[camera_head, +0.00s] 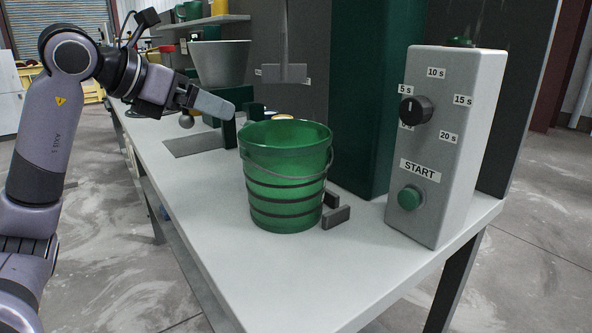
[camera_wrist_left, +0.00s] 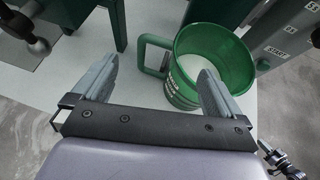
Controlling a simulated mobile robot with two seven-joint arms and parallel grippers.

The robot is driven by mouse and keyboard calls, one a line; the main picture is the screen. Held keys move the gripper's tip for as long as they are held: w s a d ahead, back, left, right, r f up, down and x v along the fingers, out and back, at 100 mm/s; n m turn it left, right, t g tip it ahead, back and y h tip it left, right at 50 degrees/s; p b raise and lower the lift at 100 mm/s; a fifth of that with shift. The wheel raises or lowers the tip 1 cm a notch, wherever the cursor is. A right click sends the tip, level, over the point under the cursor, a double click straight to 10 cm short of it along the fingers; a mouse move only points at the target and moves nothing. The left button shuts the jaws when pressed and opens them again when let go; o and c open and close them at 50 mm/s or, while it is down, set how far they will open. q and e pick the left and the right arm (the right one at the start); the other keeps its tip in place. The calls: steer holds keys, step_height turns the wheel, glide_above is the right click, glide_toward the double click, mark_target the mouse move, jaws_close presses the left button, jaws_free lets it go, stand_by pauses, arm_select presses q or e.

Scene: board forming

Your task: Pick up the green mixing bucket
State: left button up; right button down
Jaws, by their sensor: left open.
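The green mixing bucket (camera_head: 288,178) stands upright on the white bench in the head view, with dark bands around it and a thin handle across its front. In the left wrist view the green bucket (camera_wrist_left: 222,60) is seen from above, with pale contents or a pale bottom inside and a green loop on its left side. My left gripper (camera_head: 212,112) is at the bucket's upper left, near the rim. In the wrist view my left gripper (camera_wrist_left: 155,85) is open, its right finger in front of the bucket and nothing held between the fingers.
A grey control box (camera_head: 440,150) with a dial and green START button stands right of the bucket. Dark bracket pieces (camera_head: 337,215) touch or sit beside the bucket's right base. A dark green column (camera_head: 362,90) rises behind. A grey hopper (camera_head: 220,64) stands at the back left. The front bench is clear.

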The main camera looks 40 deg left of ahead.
mark_target(254, 123)
arm_select(q)
steer(key=shift+p+x, duration=0.95)
steer(key=shift+x, duration=4.85)
steer(key=c, duration=1.8)
steer(key=shift+r, duration=0.2)
steer(key=shift+c, duration=0.2)
arm_select(e)
steer(key=shift+s+r, duration=0.15)
steer(key=shift+r, duration=0.75)
